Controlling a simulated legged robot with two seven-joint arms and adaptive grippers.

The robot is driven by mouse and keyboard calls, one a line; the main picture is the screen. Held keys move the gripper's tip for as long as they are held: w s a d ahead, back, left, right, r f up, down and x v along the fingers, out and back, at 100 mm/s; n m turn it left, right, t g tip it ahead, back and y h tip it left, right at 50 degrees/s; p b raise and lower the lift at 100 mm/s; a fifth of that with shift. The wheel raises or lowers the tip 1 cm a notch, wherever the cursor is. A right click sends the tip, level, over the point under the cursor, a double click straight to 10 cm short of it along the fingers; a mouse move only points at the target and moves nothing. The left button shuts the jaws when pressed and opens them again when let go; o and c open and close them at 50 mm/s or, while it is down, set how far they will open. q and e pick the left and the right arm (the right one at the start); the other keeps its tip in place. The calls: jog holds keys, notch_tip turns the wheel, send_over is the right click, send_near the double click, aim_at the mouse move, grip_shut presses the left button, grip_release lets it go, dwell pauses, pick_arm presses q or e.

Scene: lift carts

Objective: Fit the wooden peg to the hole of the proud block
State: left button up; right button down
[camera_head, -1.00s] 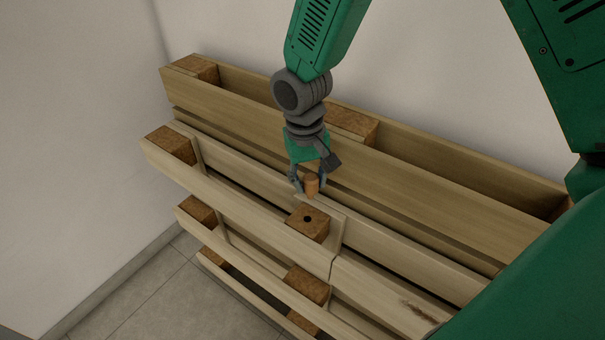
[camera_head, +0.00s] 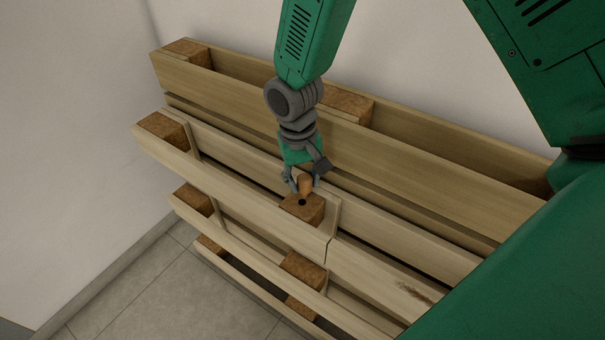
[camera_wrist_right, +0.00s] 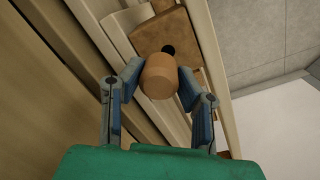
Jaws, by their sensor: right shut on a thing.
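The wooden peg (camera_head: 305,185) is a short light-brown cylinder. My right gripper (camera_head: 303,183) is shut on it, a finger on either side. In the right wrist view the peg (camera_wrist_right: 159,76) sits between the blue-grey fingertips of the gripper (camera_wrist_right: 158,80). The proud block (camera_head: 312,210) is a brown cube set in the pallet, with a dark round hole (camera_head: 302,202) in its face. The peg's lower end is just beside the hole in the head view. In the wrist view part of the hole (camera_wrist_right: 168,49) shows just past the peg. I cannot tell whether they touch. My left gripper is not in view.
Stacked wooden pallets (camera_head: 400,165) stand on their sides against the white wall (camera_head: 430,60). Other brown blocks (camera_head: 303,268) sit between their boards. Boards lie close around the gripper. Tiled floor (camera_head: 150,300) is clear at lower left.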

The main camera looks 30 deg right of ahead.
jog(key=shift+a+r+p, duration=0.15)
jog(key=shift+a+p, duration=0.15)
jog(key=shift+a, duration=0.4)
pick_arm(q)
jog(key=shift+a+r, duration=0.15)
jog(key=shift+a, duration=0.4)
pick_arm(e)
jog(key=shift+s, duration=0.1)
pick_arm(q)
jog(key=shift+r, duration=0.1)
pick_arm(e)
jog(key=shift+d, duration=0.15)
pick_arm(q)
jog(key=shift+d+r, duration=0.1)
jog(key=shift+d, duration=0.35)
pick_arm(e)
jog(key=shift+d, duration=0.3)
pick_arm(q)
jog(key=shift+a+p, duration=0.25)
jog(key=shift+p, duration=0.05)
pick_arm(e)
jog(key=shift+a, duration=0.3)
jog(key=shift+a, duration=0.1)
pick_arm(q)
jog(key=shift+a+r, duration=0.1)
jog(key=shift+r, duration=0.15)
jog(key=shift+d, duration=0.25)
pick_arm(e)
jog(key=shift+d, duration=0.2)
